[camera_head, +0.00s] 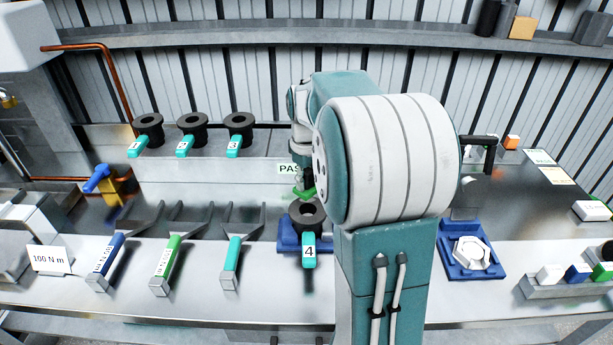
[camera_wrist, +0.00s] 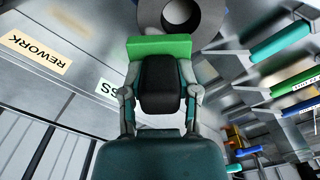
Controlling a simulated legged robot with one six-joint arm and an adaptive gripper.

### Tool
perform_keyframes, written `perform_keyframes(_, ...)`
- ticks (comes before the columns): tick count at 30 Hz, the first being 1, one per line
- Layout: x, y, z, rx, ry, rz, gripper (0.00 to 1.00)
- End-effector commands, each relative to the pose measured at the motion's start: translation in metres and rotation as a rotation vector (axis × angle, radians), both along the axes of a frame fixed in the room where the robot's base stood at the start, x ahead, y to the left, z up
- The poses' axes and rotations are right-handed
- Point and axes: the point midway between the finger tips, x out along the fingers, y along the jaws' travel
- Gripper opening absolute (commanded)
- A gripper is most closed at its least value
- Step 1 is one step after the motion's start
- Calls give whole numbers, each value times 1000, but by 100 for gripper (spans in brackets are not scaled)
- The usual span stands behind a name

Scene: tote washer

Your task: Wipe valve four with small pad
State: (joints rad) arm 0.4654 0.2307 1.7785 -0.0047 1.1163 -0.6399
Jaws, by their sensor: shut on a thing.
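Valve four (camera_head: 309,238) has a dark ring body and a teal handle labelled 4, and it sits on a blue fixture (camera_head: 288,238) at the bench's middle. My gripper (camera_head: 306,180) is just behind and above the ring in the head view. It is shut on the small pad (camera_wrist: 160,47), which has a green face and a black grip between the fingers. The valve's grey ring also shows in the wrist view (camera_wrist: 208,22), just past the green face. I cannot tell whether pad and ring touch. My arm hides the area right of the valve.
Valves one (camera_head: 148,128), two (camera_head: 192,128) and three (camera_head: 238,128) stand on the raised back shelf. Blue, green and teal-handled wrenches (camera_head: 236,255) lie left of valve four. A blue tray (camera_head: 469,262) with a white hexagonal part sits right.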

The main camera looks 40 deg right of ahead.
Motion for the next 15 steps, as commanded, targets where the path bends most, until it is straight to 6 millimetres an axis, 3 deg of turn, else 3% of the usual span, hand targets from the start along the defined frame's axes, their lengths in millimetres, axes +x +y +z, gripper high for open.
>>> perform_keyframes(15,0,0,-3,0,0,0,0)
